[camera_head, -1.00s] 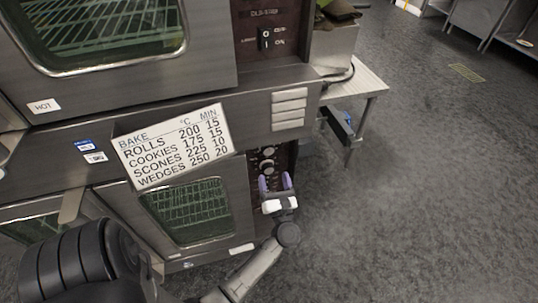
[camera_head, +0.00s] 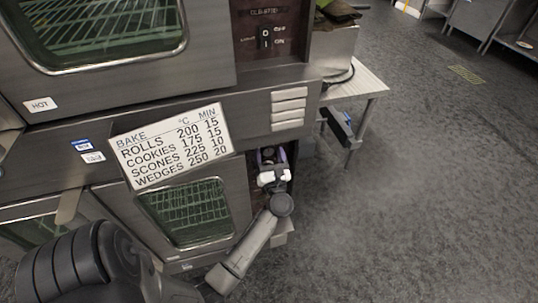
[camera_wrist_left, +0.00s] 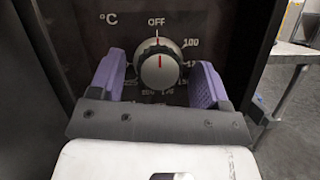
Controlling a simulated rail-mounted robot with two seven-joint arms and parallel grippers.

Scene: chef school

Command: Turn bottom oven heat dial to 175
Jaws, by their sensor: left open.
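The bottom oven's heat dial (camera_wrist_left: 159,66) faces the left wrist view, a round silver knob on a dark panel marked °C. Its red pointer line is upright, in line with the OFF mark at the top. My left gripper (camera_wrist_left: 158,82) is open, with one purple finger on each side of the dial. I cannot tell whether the fingers touch it. In the head view my left gripper (camera_head: 270,158) is at the bottom oven's control panel and covers most of the dial there. Some scale numbers are hidden by the fingers. My right gripper is not in view.
A bake chart (camera_head: 172,146) on the oven front lists cookies at 175. The bottom oven door (camera_head: 187,211) is left of the panel, and the top oven's switch panel (camera_head: 267,35) is above. A metal table (camera_head: 362,85) stands at right; the floor (camera_head: 430,190) is clear.

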